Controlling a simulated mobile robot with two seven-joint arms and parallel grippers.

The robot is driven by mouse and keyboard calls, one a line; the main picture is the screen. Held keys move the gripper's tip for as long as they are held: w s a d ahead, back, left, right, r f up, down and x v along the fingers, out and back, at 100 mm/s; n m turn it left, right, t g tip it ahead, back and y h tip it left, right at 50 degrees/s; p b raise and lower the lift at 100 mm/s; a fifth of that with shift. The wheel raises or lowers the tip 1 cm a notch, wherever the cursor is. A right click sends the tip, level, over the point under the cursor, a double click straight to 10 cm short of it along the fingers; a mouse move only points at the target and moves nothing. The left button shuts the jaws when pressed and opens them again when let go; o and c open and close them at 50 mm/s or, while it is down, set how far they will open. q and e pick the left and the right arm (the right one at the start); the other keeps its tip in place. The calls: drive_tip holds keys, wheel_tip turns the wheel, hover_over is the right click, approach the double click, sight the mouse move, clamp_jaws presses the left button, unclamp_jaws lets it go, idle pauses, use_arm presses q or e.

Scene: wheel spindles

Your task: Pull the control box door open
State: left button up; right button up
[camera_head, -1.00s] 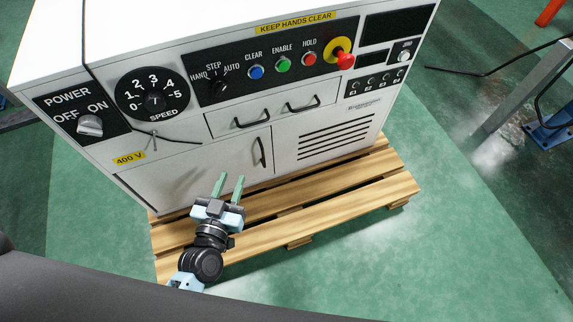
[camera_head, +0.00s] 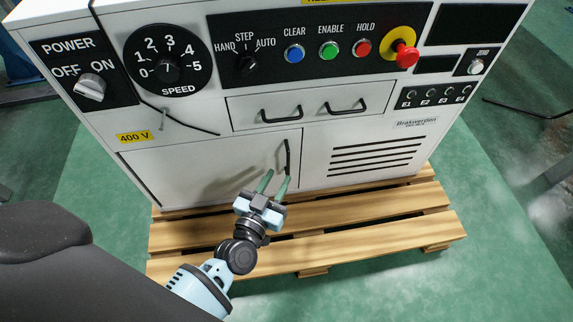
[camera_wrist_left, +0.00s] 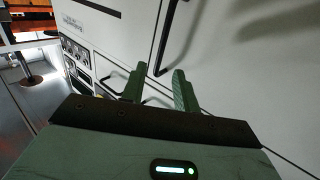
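The control box (camera_head: 250,98) is a white cabinet with black panels. Its door (camera_head: 205,168) is the plain white panel at lower left, and it looks closed. The door's black vertical handle (camera_head: 288,157) is at its right edge; it also shows in the left wrist view (camera_wrist_left: 166,38). My left gripper (camera_head: 273,184) is open, its two green fingers apart and empty, just in front of the handle's lower end. In the left wrist view its fingers (camera_wrist_left: 158,88) point toward the handle's end; I cannot tell whether they touch it. My right gripper is not in view.
The cabinet stands on a wooden pallet (camera_head: 345,213). Above the door is a drawer (camera_head: 312,105) with two black handles. Right of the door is a vent grille (camera_head: 375,155). Knobs and buttons line the upper panel. Green floor (camera_head: 480,215) is clear at right.

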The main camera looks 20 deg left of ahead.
use_arm(q)
drive_tip(key=w+b, duration=0.1)
drive_tip(key=w, duration=0.4)
drive_tip(key=shift+w+b, duration=0.3)
clamp_jaws()
